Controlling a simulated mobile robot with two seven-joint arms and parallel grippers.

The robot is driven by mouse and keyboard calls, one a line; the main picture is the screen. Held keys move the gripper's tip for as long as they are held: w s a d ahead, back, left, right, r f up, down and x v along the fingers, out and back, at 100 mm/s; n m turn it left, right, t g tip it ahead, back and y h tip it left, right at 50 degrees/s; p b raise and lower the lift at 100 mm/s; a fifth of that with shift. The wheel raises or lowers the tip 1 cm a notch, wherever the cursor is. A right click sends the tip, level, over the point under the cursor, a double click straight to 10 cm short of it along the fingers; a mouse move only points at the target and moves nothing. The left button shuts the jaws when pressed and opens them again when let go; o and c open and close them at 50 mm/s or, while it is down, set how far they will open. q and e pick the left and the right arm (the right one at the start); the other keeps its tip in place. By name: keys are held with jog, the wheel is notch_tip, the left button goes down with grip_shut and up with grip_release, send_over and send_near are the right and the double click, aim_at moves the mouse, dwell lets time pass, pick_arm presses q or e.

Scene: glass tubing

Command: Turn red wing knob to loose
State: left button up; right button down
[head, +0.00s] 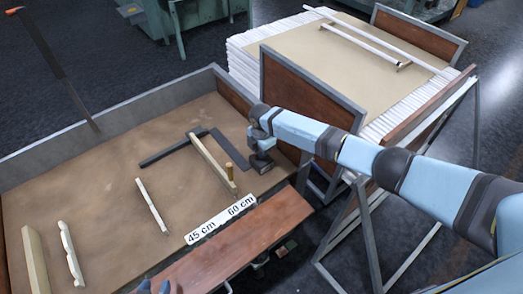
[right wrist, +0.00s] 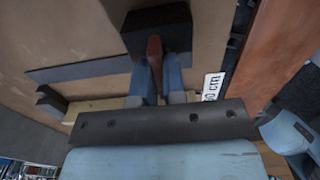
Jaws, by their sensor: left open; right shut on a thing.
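The red wing knob (right wrist: 154,48) shows in the right wrist view as a narrow reddish-brown piece against a black block (right wrist: 140,19). My right gripper (right wrist: 158,68) is shut on it, with a blue finger on each side. In the head view my right gripper (head: 260,143) is over the same dark block (head: 262,164), at the right end of the bench; the knob is hidden there by the gripper. My left gripper (head: 156,287) shows only as blue fingertips at the bottom edge of the head view, apart from the knob and open.
A label with 45 cm and 60 cm (head: 221,218) lies along the bench's front. A wooden bar with an upright peg (head: 211,161) is left of my right gripper. A reddish-brown board (head: 238,243) runs along the front. The brown bench top (head: 100,174) has clear room in its middle.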

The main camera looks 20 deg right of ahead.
jog(key=c, duration=1.2)
grip_release()
notch_tip(320, 180, up, 14)
